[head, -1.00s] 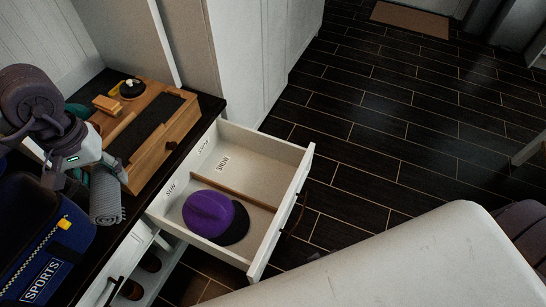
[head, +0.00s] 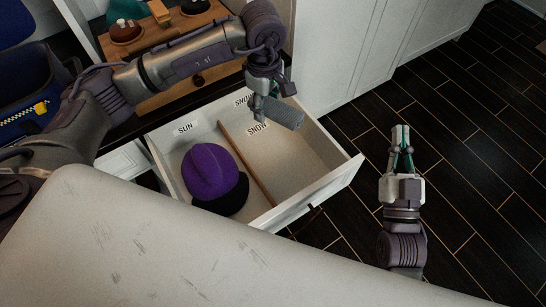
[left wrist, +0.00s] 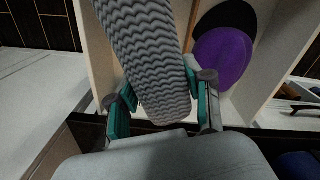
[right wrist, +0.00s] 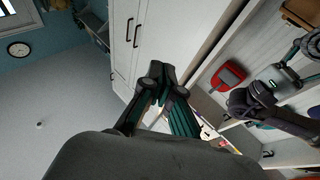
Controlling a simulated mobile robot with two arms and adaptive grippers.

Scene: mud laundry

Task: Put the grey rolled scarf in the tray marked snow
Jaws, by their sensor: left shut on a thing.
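The grey rolled scarf (head: 283,113) is held by my left gripper (head: 264,101) over the right-hand compartment of the open white drawer. In the left wrist view the ribbed scarf (left wrist: 152,60) lies between the fingers (left wrist: 163,105), which press on both its sides. The compartment marked SNOW (head: 290,160) is the right one, with a bare floor; the scarf is above it, and its exact height is hard to tell. My right gripper (head: 402,132) is out to the right of the drawer, empty, with its fingertips together.
A purple cap with a dark brim (head: 210,172) lies in the SUN compartment, left of the wooden divider (head: 247,163). A wooden organiser (head: 190,45) stands on the dark counter behind. A blue bag (head: 28,85) is at left. Dark floor is clear at right.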

